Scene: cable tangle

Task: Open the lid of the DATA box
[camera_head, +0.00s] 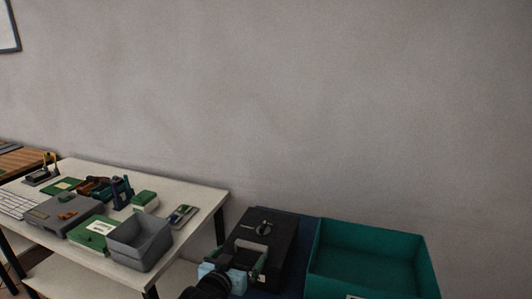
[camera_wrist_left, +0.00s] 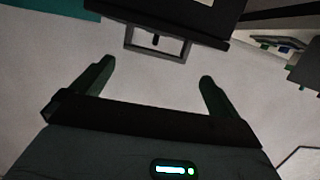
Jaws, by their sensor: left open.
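A black box (camera_head: 272,238) stands at the bottom centre of the head view, its lid looking closed. A small fitting (camera_head: 264,228) sits on its top, and a grey loop handle (camera_wrist_left: 183,48) sticks out from its edge in the left wrist view. I cannot read a DATA label; a pale label is too small. My left gripper (camera_head: 251,258) is at the box's near side. In the wrist view the left gripper (camera_wrist_left: 157,72) has its fingers wide apart and empty, with the handle just beyond and between the tips, apparently not touched. My right gripper is not in view.
A teal open bin (camera_head: 370,242) stands right of the box, with a dark blue surface (camera_head: 305,228) between. A white desk (camera_head: 205,196) at left holds a grey open bin (camera_head: 140,243), a keyboard (camera_head: 14,203) and several small items. A grey wall is behind.

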